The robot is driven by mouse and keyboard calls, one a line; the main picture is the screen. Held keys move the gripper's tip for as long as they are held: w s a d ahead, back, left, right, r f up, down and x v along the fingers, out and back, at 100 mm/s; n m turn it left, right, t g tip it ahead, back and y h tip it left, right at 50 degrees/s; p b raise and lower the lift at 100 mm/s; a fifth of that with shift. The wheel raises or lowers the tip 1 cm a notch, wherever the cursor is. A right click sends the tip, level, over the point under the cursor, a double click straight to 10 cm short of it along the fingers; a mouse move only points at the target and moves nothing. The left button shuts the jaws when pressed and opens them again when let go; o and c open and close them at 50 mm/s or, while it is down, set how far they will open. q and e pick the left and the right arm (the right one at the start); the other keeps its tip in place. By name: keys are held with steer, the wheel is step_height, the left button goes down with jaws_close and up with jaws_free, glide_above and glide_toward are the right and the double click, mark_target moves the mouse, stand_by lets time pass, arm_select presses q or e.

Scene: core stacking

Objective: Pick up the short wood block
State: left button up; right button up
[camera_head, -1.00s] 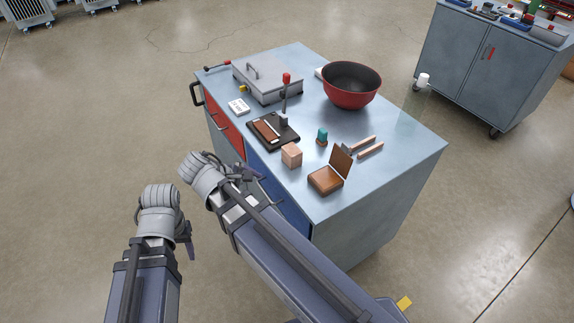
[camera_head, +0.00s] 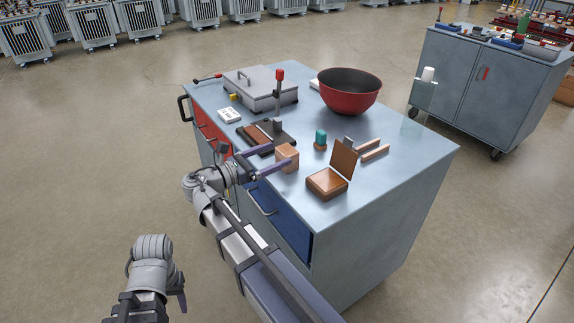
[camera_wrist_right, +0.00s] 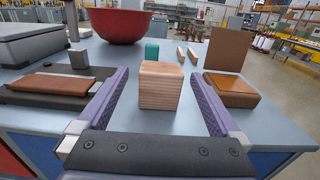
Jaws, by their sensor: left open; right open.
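The short wood block (camera_head: 287,157), a pale light-brown cube, stands upright on the cabinet top near its front edge. In the right wrist view the block (camera_wrist_right: 161,88) is centred between the fingers, with a gap on either side. My right gripper (camera_head: 280,158) is open, its purple fingers reaching in low over the cabinet edge, one on each side of the block; they also frame it in the right wrist view (camera_wrist_right: 160,76). My left gripper (camera_head: 178,290) hangs low at the left over the floor, clear of the cabinet, its fingers only partly visible.
An open brown box (camera_head: 327,183) stands right of the block. A dark tray (camera_head: 243,137) with a lever press lies to the left. A teal-topped piece (camera_head: 320,140), wooden bars (camera_head: 374,150) and a red bowl (camera_head: 350,92) are behind. The front right of the top is clear.

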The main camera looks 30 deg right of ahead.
mark_target(294, 149)
steer(key=shift+w+d+f, duration=0.15)
steer(key=shift+d, duration=1.8)
steer(key=shift+w+d+f, duration=0.1)
steer(key=shift+d+f, duration=0.05)
steer(key=shift+d, duration=1.8)
steer(key=c, duration=1.4)
